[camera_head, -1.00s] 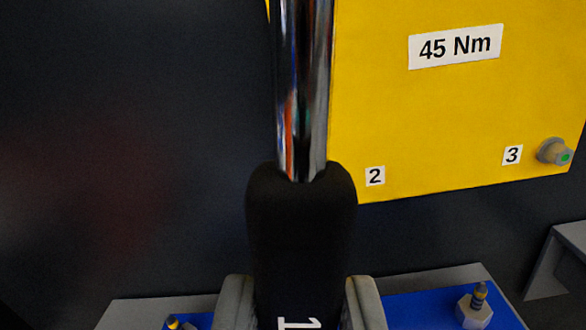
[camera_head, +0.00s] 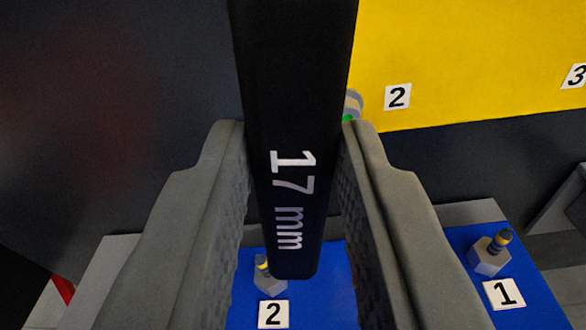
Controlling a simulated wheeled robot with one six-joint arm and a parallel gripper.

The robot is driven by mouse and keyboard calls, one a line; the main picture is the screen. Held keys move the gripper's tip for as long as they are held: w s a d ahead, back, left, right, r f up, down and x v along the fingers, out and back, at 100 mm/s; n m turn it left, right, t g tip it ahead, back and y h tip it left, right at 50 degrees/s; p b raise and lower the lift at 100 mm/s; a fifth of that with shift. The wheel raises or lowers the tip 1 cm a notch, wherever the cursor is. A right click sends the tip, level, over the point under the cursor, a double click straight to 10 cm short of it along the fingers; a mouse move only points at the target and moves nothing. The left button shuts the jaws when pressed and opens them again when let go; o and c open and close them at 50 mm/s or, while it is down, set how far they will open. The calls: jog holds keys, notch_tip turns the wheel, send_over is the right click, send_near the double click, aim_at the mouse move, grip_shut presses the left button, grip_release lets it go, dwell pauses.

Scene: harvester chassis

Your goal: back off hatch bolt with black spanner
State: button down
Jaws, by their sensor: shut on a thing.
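My gripper (camera_head: 295,128) is shut on the black spanner (camera_head: 290,80), with one grey finger on each side of its handle. The handle is marked "17 mm" and its butt end shows low in the view. The spanner's head lies outside the view. The yellow hatch (camera_head: 460,60) is behind at the upper right, with labels 2 (camera_head: 397,96) and 3 (camera_head: 575,76). A grey hatch bolt with a green spot (camera_head: 352,106) beside label 2 is mostly hidden by the handle and right finger. I cannot see whether the spanner touches any bolt.
Below is a blue surface (camera_head: 335,275) with a grey rim. Two hex bolts stand on it, one by card 2 (camera_head: 273,314) and one by card 1 (camera_head: 503,294). A dark wall (camera_head: 110,100) fills the left. A grey ledge (camera_head: 570,195) juts in at the right.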

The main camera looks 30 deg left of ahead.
jog(key=shift+x, duration=1.3)
jog(key=shift+w+a+r, duration=0.1)
jog(key=shift+w+a, duration=0.05)
jog(key=shift+w, duration=0.35)
jog(key=shift+w+a+r, duration=0.1)
jog(key=shift+w, duration=0.4)
dwell(0.4)
jog(key=shift+w+d+f+n, duration=0.1)
jog(key=shift+w+d+n, duration=0.15)
jog(key=shift+d+n, duration=0.4)
jog(key=shift+w+d+f+n, duration=0.1)
jog(key=shift+w+d+n, duration=0.25)
jog(key=shift+d, duration=0.55)
jog(key=shift+d+r, duration=0.1)
jog(key=shift+w+d+r+n+h, duration=0.1)
jog(key=shift+w+d+n+h, duration=0.1)
jog(key=shift+d+n, duration=0.45)
jog(key=shift+w+d+r+n+h, duration=0.1)
jog(key=shift+w+d+n, duration=0.1)
jog(key=shift+d+n, duration=0.45)
jog(key=shift+d, duration=0.1)
jog(key=shift+d, duration=0.1)
